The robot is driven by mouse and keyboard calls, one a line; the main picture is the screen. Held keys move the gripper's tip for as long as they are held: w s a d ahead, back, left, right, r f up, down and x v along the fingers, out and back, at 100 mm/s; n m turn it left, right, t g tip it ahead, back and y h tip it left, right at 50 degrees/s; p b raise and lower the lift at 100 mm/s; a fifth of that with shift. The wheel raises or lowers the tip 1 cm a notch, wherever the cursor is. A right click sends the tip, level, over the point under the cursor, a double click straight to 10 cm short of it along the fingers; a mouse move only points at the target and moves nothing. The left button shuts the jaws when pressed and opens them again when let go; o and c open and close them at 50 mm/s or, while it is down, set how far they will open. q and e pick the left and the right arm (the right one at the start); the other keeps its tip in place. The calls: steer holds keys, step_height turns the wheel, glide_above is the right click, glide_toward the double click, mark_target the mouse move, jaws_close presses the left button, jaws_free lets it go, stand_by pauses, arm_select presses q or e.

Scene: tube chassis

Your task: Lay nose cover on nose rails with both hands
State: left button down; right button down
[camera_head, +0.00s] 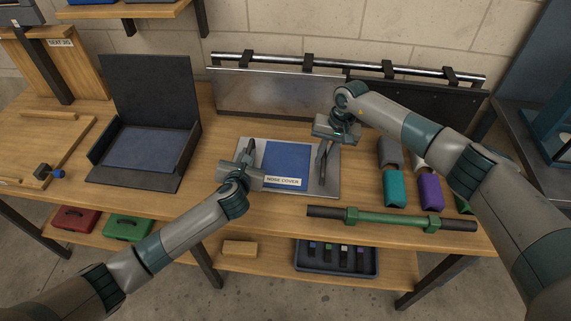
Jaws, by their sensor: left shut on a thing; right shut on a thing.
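The nose cover (333,186) looks like a flat grey sheet with a blue middle and a white label reading NOSE COVER. It lies on or just above the middle of the wooden bench; I cannot tell which. My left gripper (247,165) is at its left side and my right gripper (325,152) is over its right side. Both are shut on the cover, by narrow dark upright parts near its left and right edges; the exact contact is partly hidden. I cannot make out the nose rails for certain.
A green bar with dark ends (390,220) lies along the front edge. A dark open-fronted stand (145,150) is at left. Teal (396,187) and purple (430,190) blocks are at right, under my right arm. A metal panel (275,92) hangs from a rail behind.

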arm_select(q)
steer(key=shift+r, duration=0.2)
arm_select(e)
steer(key=shift+w+r, duration=0.1)
steer(key=shift+r, duration=0.1)
stand_by(0.4)
